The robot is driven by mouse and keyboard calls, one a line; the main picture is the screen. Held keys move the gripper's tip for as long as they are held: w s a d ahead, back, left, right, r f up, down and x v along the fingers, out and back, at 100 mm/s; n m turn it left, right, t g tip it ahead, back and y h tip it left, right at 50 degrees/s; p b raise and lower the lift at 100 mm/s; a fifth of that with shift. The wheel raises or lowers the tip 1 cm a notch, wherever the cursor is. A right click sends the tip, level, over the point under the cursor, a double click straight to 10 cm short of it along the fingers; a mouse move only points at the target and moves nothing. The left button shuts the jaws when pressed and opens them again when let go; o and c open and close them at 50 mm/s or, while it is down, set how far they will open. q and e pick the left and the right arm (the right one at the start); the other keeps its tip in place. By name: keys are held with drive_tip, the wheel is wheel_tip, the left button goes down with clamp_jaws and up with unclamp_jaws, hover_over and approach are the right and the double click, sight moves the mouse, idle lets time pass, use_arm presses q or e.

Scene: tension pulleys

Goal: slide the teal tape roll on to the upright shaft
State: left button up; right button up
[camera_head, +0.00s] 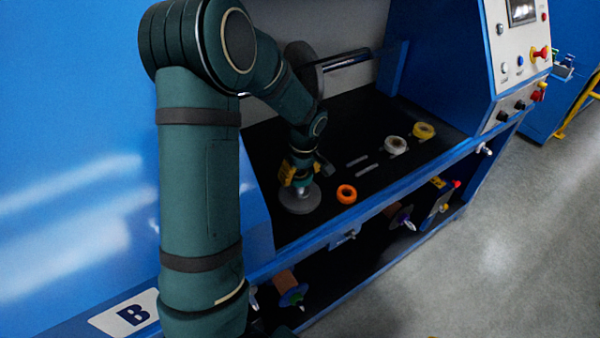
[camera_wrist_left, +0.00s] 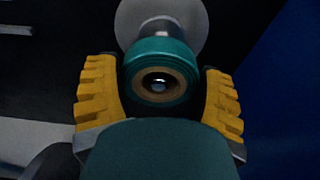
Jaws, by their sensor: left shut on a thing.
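The teal tape roll (camera_wrist_left: 160,70) sits between the yellow fingers of my left gripper (camera_wrist_left: 160,88), which is shut on it. The gripper (camera_head: 298,174) shows in the head view just above a round grey base disc (camera_head: 300,200). The upright shaft (camera_head: 303,187) stands on this disc, with a short bright length visible below the gripper. In the left wrist view the shaft (camera_wrist_left: 160,25) runs from the disc to behind the roll. A shiny tip shows inside the roll's brown core, so they look lined up; how deep it reaches is unclear.
On the black shelf lie an orange roll (camera_head: 346,194), a whitish roll (camera_head: 395,145), a yellow roll (camera_head: 424,131) and two small grey bars. A blue machine wall stands left. A control panel (camera_head: 518,60) is at the right.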

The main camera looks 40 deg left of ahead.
sight(300, 191)
use_arm(q)
drive_tip(key=shift+f, duration=0.15)
drive_tip(key=shift+f+b, duration=1.35)
drive_tip(key=shift+f, duration=0.05)
drive_tip(key=shift+f, duration=0.1)
idle(0.4)
drive_tip(key=shift+f+b, duration=0.9)
drive_tip(key=o, duration=1.2)
drive_tip(key=shift+c, duration=0.2)
